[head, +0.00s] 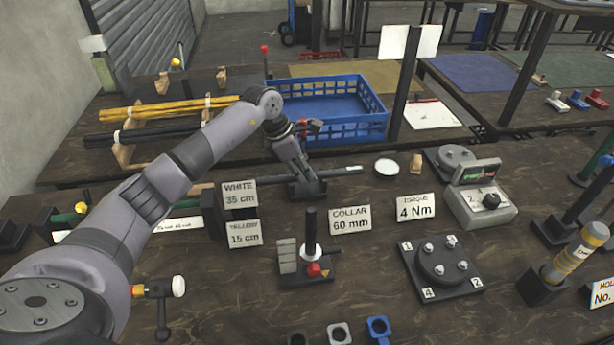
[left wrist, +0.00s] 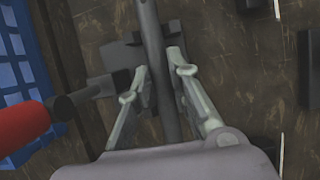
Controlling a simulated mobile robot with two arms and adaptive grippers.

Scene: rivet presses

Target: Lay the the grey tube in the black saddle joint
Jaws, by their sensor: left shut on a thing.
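My left gripper (head: 302,178) points down at the middle of the table, just behind the white cards. It is shut on the grey tube (head: 338,172), which lies roughly level across the picture with a pale right end. In the left wrist view the tube (left wrist: 152,35) passes between the two fingers (left wrist: 158,85). The black saddle joint (head: 311,190) is directly under the gripper and tube. Its dark block (left wrist: 119,57) shows beneath the tube in the left wrist view. Whether the tube touches the saddle is hard to tell. My right gripper is not in view.
A blue crate (head: 345,128) stands behind the gripper. A red-ended thing (left wrist: 22,128) is close beside it in the left wrist view. Label cards (head: 350,219), a collar post (head: 310,235) and a round fixture (head: 441,262) stand in front. A white dish (head: 387,167) is right of the tube.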

